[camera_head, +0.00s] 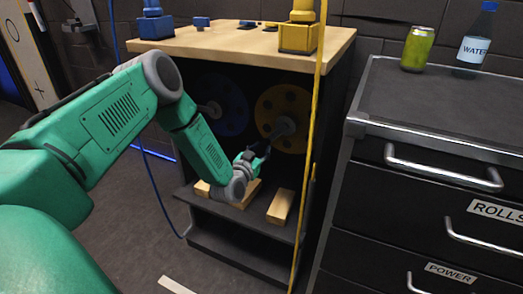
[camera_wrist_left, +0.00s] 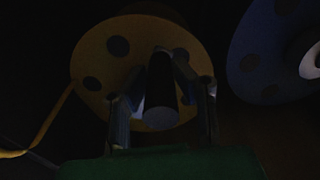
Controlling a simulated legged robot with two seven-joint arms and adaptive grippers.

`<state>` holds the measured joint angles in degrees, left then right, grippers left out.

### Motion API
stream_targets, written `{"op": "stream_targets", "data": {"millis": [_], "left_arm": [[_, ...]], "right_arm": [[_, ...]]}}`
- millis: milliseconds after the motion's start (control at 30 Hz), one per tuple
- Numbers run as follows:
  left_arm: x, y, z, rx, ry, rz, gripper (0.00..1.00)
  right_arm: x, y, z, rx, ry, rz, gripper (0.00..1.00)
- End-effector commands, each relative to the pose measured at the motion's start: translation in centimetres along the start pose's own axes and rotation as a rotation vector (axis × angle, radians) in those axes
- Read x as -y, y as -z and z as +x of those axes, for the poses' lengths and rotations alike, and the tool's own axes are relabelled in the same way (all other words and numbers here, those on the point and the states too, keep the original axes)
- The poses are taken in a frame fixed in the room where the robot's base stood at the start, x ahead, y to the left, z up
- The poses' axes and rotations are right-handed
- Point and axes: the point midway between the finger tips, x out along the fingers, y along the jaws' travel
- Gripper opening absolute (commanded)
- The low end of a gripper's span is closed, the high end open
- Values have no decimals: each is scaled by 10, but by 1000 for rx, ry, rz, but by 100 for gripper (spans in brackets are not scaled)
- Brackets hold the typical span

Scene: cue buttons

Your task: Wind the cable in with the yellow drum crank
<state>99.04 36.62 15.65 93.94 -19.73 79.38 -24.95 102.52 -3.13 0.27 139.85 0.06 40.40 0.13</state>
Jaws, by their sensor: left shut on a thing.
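The yellow drum (camera_head: 268,104) stands upright inside the dark cabinet, right of a blue drum (camera_head: 233,105). Its crank, with a grey hub and dark handle (camera_wrist_left: 160,85), sticks out toward me. My left gripper (camera_head: 262,150) reaches in front of the yellow drum's lower left. In the left wrist view, the fingers of my left gripper (camera_wrist_left: 162,108) lie on both sides of the handle and are shut on it. My right gripper is not in view.
Wooden blocks (camera_head: 281,207) lie on the cabinet's lower shelf, close to my left wrist. A blue cable (camera_head: 160,195) hangs at the left. A drawer unit (camera_head: 440,110) with a green can (camera_head: 417,48) and water bottle (camera_head: 477,40) stands at the right.

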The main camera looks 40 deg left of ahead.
Motion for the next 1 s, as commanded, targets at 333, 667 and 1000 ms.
{"op": "stream_targets", "data": {"millis": [333,667,1000], "left_arm": [[12,12,0,1,-1,161,0],[30,35,0,0,0,460,0],[40,62,0,-2,0,783,0]], "right_arm": [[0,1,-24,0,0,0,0],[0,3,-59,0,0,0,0],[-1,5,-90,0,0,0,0]]}}
